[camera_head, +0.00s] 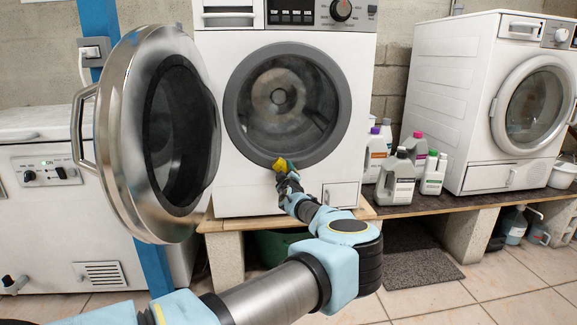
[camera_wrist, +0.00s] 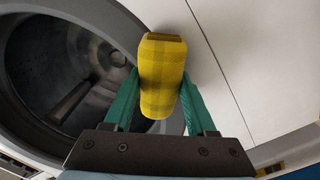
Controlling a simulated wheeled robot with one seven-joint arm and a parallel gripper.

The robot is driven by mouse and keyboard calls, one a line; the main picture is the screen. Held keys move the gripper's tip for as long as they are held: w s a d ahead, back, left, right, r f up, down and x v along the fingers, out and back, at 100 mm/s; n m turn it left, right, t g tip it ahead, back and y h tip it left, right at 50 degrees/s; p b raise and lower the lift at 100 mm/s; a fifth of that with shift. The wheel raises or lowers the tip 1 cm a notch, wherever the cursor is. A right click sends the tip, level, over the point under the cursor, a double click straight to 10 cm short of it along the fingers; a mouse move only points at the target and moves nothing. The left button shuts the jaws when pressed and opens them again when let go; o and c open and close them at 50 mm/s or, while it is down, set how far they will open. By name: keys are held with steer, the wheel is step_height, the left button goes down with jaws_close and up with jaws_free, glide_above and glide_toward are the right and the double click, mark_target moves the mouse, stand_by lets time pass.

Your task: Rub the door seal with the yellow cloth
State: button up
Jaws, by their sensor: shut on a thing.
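The yellow cloth (camera_wrist: 162,75), checked and folded into a pad, is held between the green fingers of my gripper (camera_wrist: 160,100) in the wrist view. In the head view my gripper (camera_head: 285,172) holds the cloth (camera_head: 279,164) at the bottom of the grey door seal (camera_head: 240,130) of the middle washing machine. The cloth overlaps the seal's lower rim there; I cannot tell whether it touches. The seal's rim also shows at the left of the wrist view (camera_wrist: 112,22). The round door (camera_head: 128,130) stands wide open to the left.
The washing machine (camera_head: 222,185) stands on a wooden board on block plinths (camera_head: 226,250). Several bottles (camera_head: 396,180) stand to its right, beside another white machine (camera_head: 445,100). A white chest (camera_head: 40,225) and a blue post (camera_head: 97,20) are at the left, behind the open door.

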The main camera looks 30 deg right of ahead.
steer(key=shift+w+a, duration=0.35)
steer(key=shift+a, duration=0.2)
steer(key=a+p, duration=0.1)
steer(key=p, duration=0.1)
steer(key=w+a+p, duration=0.1)
steer(key=p, duration=0.1)
steer(key=shift+a+r, duration=0.15)
steer(key=shift+r, duration=0.05)
steer(key=shift+a+f+p, duration=0.15)
steer(key=shift+a+p, duration=0.2)
steer(key=shift+p, duration=0.15)
steer(key=shift+p+v, duration=2.65)
steer(key=shift+v, duration=0.3)
